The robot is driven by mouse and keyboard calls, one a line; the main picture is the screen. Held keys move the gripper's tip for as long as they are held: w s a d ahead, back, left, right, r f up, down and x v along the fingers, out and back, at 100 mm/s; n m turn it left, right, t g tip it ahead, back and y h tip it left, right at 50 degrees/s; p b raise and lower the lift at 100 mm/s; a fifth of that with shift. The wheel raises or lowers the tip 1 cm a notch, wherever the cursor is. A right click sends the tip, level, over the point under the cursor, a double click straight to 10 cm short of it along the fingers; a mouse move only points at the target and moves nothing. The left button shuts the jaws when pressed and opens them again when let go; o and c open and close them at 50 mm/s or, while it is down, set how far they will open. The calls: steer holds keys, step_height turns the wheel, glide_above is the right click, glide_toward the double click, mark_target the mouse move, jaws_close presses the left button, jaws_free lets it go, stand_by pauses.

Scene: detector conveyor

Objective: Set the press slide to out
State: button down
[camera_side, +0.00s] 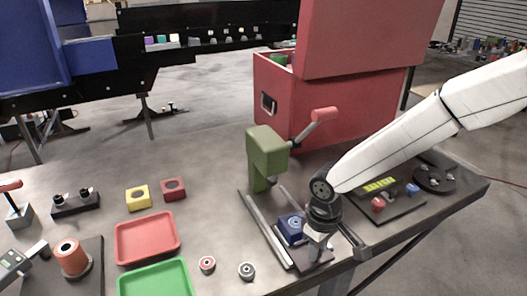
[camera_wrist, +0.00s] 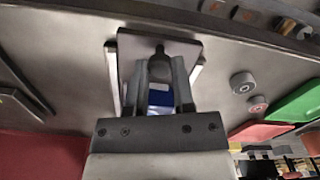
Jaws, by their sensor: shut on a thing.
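The green press (camera_side: 264,152) stands on the table in the side view, with two pale rails (camera_side: 266,231) running forward from it. The press slide (camera_side: 312,263) is a grey plate at the front end of the rails, away from the press column. It also shows in the wrist view (camera_wrist: 185,48). A blue block (camera_side: 290,229) sits on the slide; part of it shows between my fingers in the wrist view (camera_wrist: 158,98). My gripper (camera_side: 317,250) is over the slide's front part, shut on its dark knob (camera_wrist: 159,66). The fingers hide part of the knob.
The press's red lever (camera_side: 324,114) sticks up behind my wrist. A dark board (camera_side: 388,207) with small blocks lies to the right. Two round rollers (camera_side: 247,270) and red (camera_side: 147,238) and green trays (camera_side: 155,279) lie to the left. The table's front edge is close to the slide.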

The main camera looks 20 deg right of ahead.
steer(key=shift+s, duration=0.4)
steer(key=shift+c, duration=2.3)
jaws_free()
steer(key=shift+r, duration=3.95)
